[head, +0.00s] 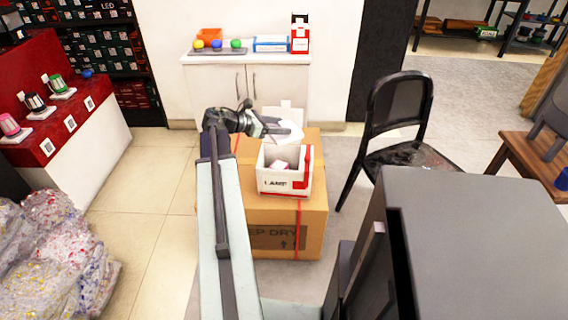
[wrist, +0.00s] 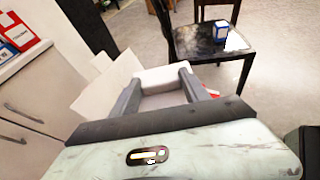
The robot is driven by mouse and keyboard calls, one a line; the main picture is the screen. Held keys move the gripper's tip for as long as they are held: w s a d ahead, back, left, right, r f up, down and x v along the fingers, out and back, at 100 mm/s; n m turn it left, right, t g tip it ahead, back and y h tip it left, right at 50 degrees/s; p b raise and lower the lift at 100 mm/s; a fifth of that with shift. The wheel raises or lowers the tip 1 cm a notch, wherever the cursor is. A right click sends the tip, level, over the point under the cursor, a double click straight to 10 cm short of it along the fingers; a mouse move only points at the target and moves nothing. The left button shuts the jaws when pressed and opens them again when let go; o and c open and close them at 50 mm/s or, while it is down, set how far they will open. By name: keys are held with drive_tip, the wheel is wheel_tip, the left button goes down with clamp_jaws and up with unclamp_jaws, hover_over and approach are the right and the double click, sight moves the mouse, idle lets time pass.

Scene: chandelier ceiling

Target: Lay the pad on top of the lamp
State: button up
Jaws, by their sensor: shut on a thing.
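My gripper (head: 278,128) is above the back of an open white box with red bands. It is shut on a white piece, apparently the pad (wrist: 164,78), between its two fingers in the wrist view. In the head view a pale, tilted piece shows at the fingertips, but I cannot separate it clearly from the box's flaps. A small pinkish thing (head: 280,165) lies inside the box; I cannot tell what it is. I cannot pick out the lamp for sure in either view.
The white box (head: 285,184) stands on a brown carton (head: 265,240). A black chair (head: 405,130) is to the right. A white cabinet (head: 245,60) with colored items stands behind. A red-topped counter (head: 45,145) and wrapped bundles (head: 50,250) are left. Tiled floor between is clear.

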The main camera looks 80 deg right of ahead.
sight(270, 137)
wheel_tip(270, 137, down, 6)
drive_tip(key=b, duration=0.5)
drive_tip(key=shift+r, duration=0.15)
drive_tip(key=o, duration=1.4)
drive_tip(key=shift+s, duration=0.1)
drive_tip(key=p+v, duration=0.3)
drive_tip(key=v, duration=0.4)
drive_tip(key=shift+w+a+r, duration=0.2)
drive_tip(key=shift+w+r, duration=0.1)
